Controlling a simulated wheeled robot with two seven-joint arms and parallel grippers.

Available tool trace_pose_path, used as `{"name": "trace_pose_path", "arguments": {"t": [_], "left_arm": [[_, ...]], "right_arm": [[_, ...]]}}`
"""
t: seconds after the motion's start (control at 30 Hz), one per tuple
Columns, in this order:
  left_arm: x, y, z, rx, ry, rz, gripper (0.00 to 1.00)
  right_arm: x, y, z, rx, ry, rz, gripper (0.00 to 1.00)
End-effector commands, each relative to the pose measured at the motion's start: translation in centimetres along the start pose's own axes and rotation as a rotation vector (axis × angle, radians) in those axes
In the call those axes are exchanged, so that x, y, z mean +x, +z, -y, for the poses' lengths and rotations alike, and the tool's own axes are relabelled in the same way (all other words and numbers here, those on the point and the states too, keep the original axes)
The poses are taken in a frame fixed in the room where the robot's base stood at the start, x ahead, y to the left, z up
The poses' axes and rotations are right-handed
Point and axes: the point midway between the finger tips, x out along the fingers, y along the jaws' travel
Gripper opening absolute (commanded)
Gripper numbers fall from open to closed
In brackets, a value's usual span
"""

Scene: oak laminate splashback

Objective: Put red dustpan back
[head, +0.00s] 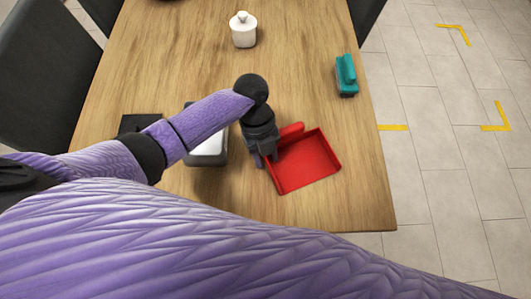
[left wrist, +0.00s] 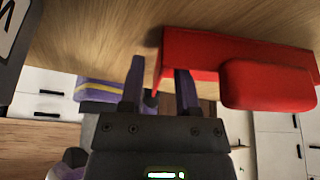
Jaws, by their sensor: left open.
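The red dustpan (head: 308,165) lies on the wooden table near its front right, with its open tray facing up. Its rounded handle (head: 292,129) is at the far side, partly behind my gripper. My left gripper (head: 262,160) is at the dustpan's left edge, pointing down. In the left wrist view the gripper (left wrist: 161,85) has its two fingers apart, with nothing clamped. The red tray (left wrist: 210,50) and the handle (left wrist: 268,86) show just beyond and beside the right finger. I cannot tell whether a finger touches the dustpan. My right gripper is not in view.
A black flat item (head: 138,123) lies farther left. The middle of the table (head: 190,70) is clear.

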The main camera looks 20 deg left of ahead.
Motion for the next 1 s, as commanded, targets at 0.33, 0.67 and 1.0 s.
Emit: {"name": "trace_pose_path", "arguments": {"t": [0.33, 0.67, 1.0], "left_arm": [[-9.5, -0.1, 0.1, 0.001, -0.004, 0.006, 0.41], [-11.8, 0.0, 0.0, 0.000, -0.001, 0.000, 0.41], [-11.8, 0.0, 0.0, 0.000, -0.001, 0.000, 0.41]], "right_arm": [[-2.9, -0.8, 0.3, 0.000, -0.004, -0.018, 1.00], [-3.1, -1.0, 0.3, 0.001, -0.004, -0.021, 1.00], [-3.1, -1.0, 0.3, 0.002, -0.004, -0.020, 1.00]]}}
